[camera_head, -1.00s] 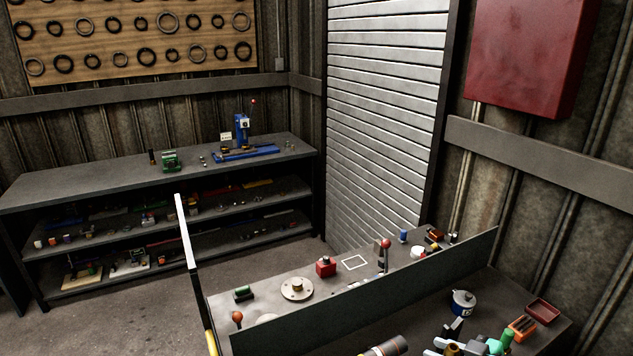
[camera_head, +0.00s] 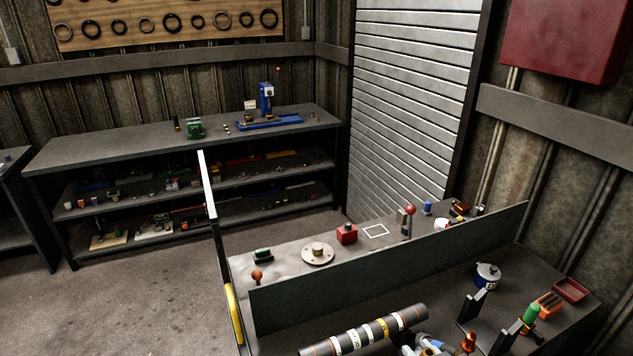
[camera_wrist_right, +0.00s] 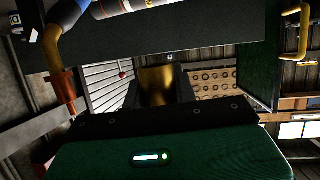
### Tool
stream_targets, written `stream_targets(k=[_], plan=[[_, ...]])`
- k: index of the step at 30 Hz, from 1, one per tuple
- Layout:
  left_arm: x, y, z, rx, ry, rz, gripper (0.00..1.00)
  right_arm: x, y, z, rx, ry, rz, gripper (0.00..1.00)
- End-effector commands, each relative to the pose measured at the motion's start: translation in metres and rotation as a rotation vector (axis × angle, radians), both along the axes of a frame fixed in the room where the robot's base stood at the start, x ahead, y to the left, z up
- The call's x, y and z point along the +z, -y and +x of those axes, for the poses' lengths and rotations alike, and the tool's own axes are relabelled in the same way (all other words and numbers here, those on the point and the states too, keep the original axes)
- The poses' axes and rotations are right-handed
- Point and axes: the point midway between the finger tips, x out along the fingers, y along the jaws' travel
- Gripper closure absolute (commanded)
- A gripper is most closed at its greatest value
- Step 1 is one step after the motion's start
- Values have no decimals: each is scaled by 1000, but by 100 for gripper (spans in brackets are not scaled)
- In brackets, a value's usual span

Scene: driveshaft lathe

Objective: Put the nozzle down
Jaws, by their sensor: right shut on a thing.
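In the right wrist view, my right gripper (camera_wrist_right: 158,102) has its dark fingers closed on a brass-coloured cylindrical nozzle (camera_wrist_right: 157,80). The fingers hide part of it. The nozzle is off any surface in that view. A torch-like tool with a yellow and blue neck (camera_wrist_right: 57,42) and a copper-coloured end (camera_wrist_right: 62,92) is beside the gripper, apart from the nozzle. In the head view, this copper end (camera_head: 468,342) shows near the bottom edge. The right gripper is hard to make out there among the crowded parts. My left gripper is not in view.
A banded shaft (camera_head: 365,331) lies on the near bench by dark supports (camera_head: 472,305). A pot (camera_head: 487,276), a green-topped item (camera_head: 530,314) and an orange box (camera_head: 549,306) stand right. A dark upright panel (camera_head: 390,268) divides the bench. Behind it is an empty white square outline (camera_head: 376,231).

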Motion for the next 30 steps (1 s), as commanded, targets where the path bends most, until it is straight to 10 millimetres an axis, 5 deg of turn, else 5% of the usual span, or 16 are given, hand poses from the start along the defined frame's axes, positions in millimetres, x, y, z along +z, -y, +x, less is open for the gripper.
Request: stream_targets(k=[9, 21, 30], plan=[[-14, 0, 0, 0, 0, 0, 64, -6, 8, -12, -202, -1, 3, 100], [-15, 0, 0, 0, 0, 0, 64, -5, 12, -15, -249, 1, -1, 100], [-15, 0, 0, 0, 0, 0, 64, 21, -17, -4, -107, 8, -2, 100]])
